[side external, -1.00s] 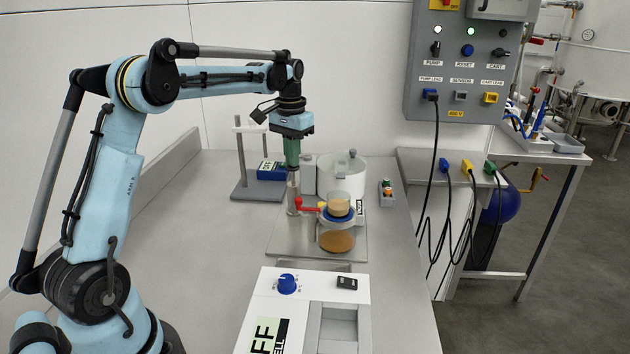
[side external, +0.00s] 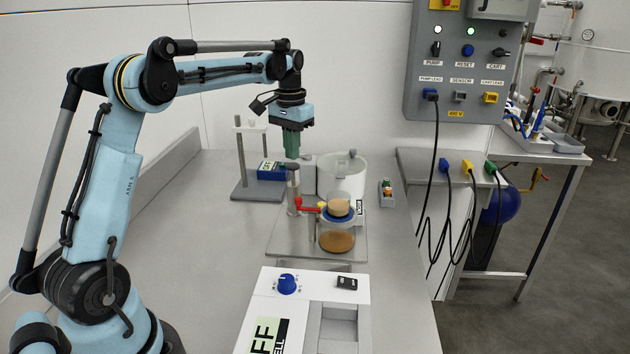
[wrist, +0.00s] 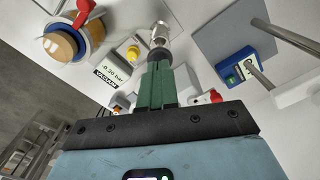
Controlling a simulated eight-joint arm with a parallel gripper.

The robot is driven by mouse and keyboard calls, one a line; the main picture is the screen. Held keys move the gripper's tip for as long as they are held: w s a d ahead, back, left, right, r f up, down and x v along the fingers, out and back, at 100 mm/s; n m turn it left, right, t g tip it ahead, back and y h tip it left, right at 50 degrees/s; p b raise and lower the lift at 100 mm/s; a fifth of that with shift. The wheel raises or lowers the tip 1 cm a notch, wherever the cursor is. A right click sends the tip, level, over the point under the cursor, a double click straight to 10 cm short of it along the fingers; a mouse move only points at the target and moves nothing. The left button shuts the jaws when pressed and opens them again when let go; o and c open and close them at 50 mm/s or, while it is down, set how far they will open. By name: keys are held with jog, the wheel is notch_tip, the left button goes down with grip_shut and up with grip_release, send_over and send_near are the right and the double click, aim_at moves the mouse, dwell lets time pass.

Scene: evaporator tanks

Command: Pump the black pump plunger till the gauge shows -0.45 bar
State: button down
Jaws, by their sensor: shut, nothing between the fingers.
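The pump (side external: 293,190) is a slim metal cylinder on a steel base plate, and its dark plunger knob (side external: 293,168) stands at the top. My gripper (side external: 292,156) has green fingers, is shut and empty, and points straight down just over the knob. Whether the fingertips touch the knob is hard to tell. In the wrist view the shut fingers (wrist: 158,68) line up with the pump (wrist: 159,36). The gauge (wrist: 117,72), labelled VACUUM, appears to read -0.30 bar.
A filter vessel (side external: 338,205) with tan contents and a red-handled valve (side external: 308,207) stand close right of the pump. A white tank (side external: 342,174) is behind. A stand with a blue box (side external: 272,171) is at left. A white device (side external: 287,309) is in front.

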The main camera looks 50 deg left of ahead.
aim_at(293, 165)
jog(key=shift+f, duration=0.15)
dwell(0.3)
jog(key=shift+f, duration=2.35)
jog(key=shift+r, duration=0.1)
jog(key=shift+r, duration=2.45)
jog(key=shift+f, duration=1.65)
jog(key=shift+r, duration=1.65)
jog(key=shift+r, duration=2.5)
